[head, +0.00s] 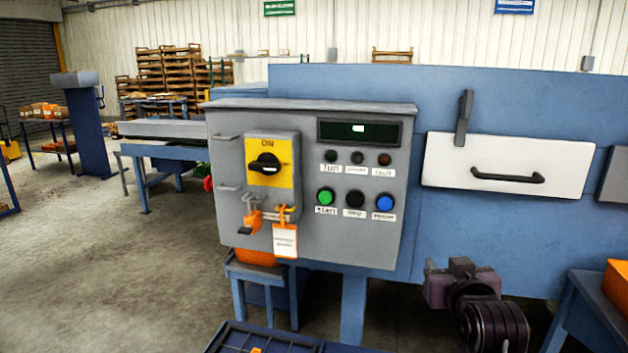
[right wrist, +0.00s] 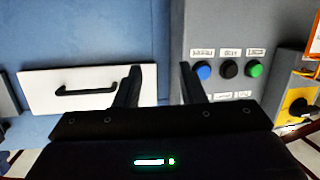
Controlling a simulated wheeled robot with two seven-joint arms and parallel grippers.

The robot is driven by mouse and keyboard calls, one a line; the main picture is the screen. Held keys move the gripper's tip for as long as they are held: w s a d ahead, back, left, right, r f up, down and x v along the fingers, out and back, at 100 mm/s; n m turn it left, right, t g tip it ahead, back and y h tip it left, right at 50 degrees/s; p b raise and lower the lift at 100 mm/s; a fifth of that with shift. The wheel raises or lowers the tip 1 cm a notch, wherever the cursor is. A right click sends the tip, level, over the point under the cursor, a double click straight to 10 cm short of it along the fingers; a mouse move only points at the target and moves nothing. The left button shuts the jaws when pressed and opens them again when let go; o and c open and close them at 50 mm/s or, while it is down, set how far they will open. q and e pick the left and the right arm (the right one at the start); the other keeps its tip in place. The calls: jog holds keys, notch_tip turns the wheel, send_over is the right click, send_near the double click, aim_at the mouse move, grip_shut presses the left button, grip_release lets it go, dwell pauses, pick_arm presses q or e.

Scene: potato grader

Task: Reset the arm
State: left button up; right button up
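My right gripper (head: 455,280) shows dark at the lower right of the head view, in front of the blue machine, below the white hatch and to the right of the control panel. Its fingertips are hard to make out there. In the right wrist view the two black fingers of the right gripper (right wrist: 157,78) stand apart, with nothing between them. That view is upside down, with the panel (right wrist: 222,30) on the right and the hatch on the left. My left gripper is not in view.
The grey control panel (head: 235,150) has a yellow switch plate (head: 285,178), a green button (head: 326,196), and an orange tag (head: 285,241). The white hatch (head: 440,160) has a black handle (head: 508,177). A blue stand (head: 585,310) is at the lower right. Floor is open at left.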

jog(key=s+a+f+n+g+y, duration=0.1)
jog(key=s+a+f+g, duration=0.15)
jog(key=s+f, duration=0.45)
jog(key=s+a+f+g, duration=0.1)
jog(key=s+f+g, duration=0.3)
jog(key=f, duration=0.5)
jog(key=s+a+f+n+g, duration=0.1)
jog(key=s+f+g, duration=0.2)
jog(key=s+f, duration=0.35)
jog(key=s+f+g, duration=0.2)
jog(key=s+f, duration=0.1)
jog(key=s, duration=0.7)
notch_tip(320, 180, down, 29)
jog(key=s+g, duration=0.2)
jog(key=s+d+f+g, duration=0.1)
jog(key=s+d+f, duration=0.2)
jog(key=s+f, duration=1.5)
jog(key=shift+s+d+f+n+p, duration=0.2)
jog(key=shift+s+f+n+p, duration=0.15)
jog(key=shift+s, duration=0.6)
